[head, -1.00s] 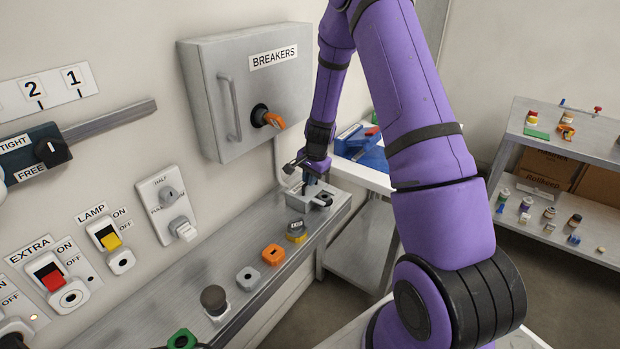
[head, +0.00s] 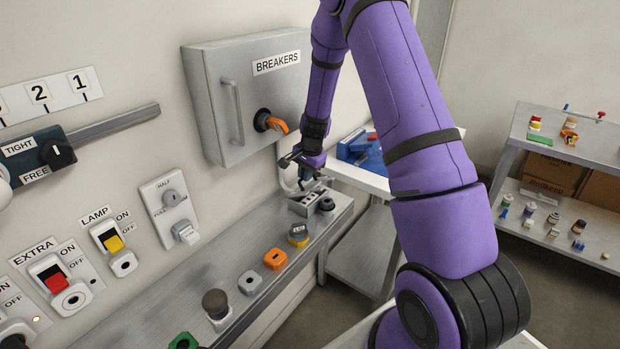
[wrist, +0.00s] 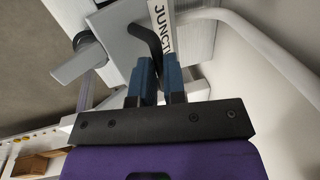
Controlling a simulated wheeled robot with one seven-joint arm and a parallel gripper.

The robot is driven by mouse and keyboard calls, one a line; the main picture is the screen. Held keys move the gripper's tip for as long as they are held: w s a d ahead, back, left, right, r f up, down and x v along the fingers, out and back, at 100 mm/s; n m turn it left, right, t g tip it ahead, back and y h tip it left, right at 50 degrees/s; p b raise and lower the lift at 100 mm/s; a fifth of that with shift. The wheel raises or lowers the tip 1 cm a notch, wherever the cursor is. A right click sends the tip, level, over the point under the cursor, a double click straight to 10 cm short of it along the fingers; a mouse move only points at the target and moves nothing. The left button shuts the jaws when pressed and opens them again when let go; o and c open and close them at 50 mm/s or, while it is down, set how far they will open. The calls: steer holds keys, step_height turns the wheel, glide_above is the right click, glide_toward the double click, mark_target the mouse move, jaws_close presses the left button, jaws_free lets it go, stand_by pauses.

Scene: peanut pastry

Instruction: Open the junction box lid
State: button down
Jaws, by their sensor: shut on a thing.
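The grey junction box (head: 304,207) stands at the far end of the bench ledge, with dark openings showing in its top. Its lid, with part of a "JUNCT" label (wrist: 161,14), is close ahead in the wrist view and looks raised from the box. My gripper (head: 308,182) is just above the box. In the wrist view my gripper (wrist: 158,75) has its blue fingers shut around the dark bent handle (wrist: 146,40) on the lid. The lid is small and partly hidden by my gripper in the head view.
The grey breaker box (head: 240,100) hangs on the wall left of my gripper, with an orange-handled switch (head: 272,122). A pale conduit (head: 285,170) runs down behind the junction box. Several buttons line the ledge. A table with a blue case (head: 365,150) stands behind.

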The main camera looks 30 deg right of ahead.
steer(key=shift+w+a+r, duration=0.1)
steer(key=shift+w+a, duration=0.3)
steer(key=shift+w, duration=0.3)
steer(key=c, duration=1.3)
jaws_free()
steer(key=shift+c, duration=0.2)
steer(key=shift+o, duration=0.8)
steer(key=shift+w, duration=0.1)
